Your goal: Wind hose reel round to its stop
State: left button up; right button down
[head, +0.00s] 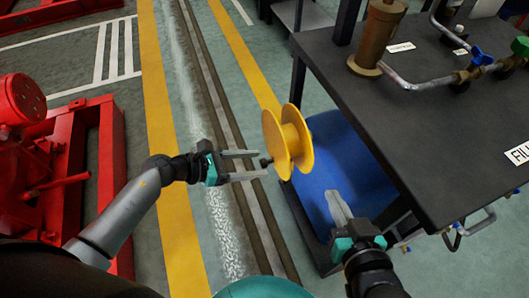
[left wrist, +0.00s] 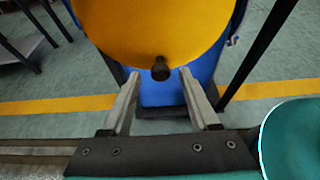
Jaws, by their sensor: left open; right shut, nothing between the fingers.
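The hose reel (head: 288,141) is a yellow spool with two round flanges, beside the dark table's near left edge. A small dark crank knob (head: 266,162) sticks out from its left face. My left gripper (head: 262,164) is open, its two fingers pointing at the knob. In the left wrist view the yellow reel face (left wrist: 158,30) fills the top and the knob (left wrist: 160,69) shows between and slightly beyond the open fingertips (left wrist: 158,76). Whether a finger touches the knob I cannot tell. My right gripper (head: 338,194) is shut and empty, right of and nearer than the reel.
A dark table (head: 440,130) with a brown cylinder (head: 380,38), pipes and a blue valve handle (head: 482,56) stands at the right. A blue drum (head: 345,165) is below it. Red machinery (head: 75,170) stands at the left. Floor between is clear.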

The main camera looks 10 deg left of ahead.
pick_arm(q)
jog(key=shift+w+d+f, duration=0.1)
jog(key=shift+w+d, duration=0.05)
jog(key=shift+d, duration=0.1)
jog(key=shift+c, duration=0.3)
grip_shut()
dwell(1.0)
